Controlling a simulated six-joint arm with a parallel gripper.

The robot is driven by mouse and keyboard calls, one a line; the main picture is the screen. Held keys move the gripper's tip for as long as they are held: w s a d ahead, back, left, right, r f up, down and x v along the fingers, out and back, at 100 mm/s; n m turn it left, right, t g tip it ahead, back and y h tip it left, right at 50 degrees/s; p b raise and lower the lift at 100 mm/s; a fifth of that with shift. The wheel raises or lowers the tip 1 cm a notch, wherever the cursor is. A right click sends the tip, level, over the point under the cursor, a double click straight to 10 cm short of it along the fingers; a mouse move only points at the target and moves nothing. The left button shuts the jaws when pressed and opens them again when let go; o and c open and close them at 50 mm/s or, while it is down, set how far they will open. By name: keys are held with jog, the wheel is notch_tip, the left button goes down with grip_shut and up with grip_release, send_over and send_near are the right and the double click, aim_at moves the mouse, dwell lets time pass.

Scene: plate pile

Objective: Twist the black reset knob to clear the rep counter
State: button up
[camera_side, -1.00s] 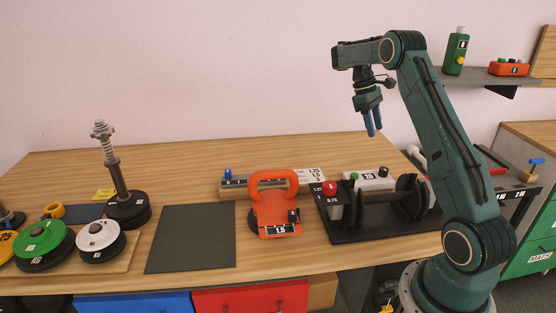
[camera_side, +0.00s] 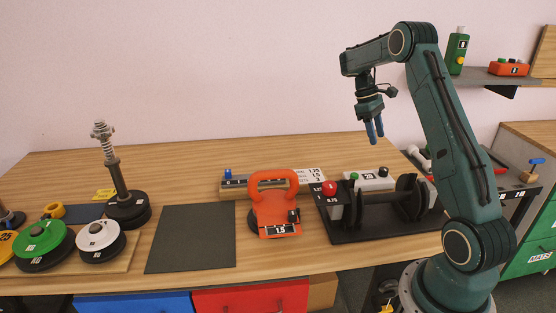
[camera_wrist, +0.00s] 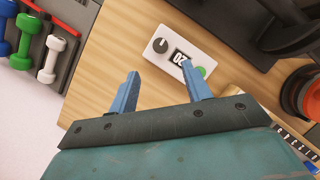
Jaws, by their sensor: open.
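The rep counter (camera_wrist: 183,52) is a small white box on the wooden table, with a dark display, a round black knob (camera_wrist: 160,45) at one end and a green button (camera_wrist: 200,71) at the other. In the side view the counter (camera_side: 372,184) stands behind the black dumbbell, partly hidden by it, with the knob (camera_side: 383,172) on top. My gripper (camera_side: 374,136) hangs above the counter, apart from it, fingers down. In the wrist view my gripper (camera_wrist: 160,71) has its two blue fingers apart and nothing between them; the knob shows just beyond the fingertips.
A dumbbell (camera_side: 378,197) on a black base (camera_side: 350,232) with a red button stands in front of the counter. An orange kettlebell (camera_side: 273,188) is to the left. Small coloured dumbbells (camera_wrist: 24,40) lie on a rack off the table's edge. Bare wood surrounds the counter's near side.

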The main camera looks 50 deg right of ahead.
aim_at(384, 168)
jog(key=shift+x, duration=5.55)
jog(key=c, duration=1)
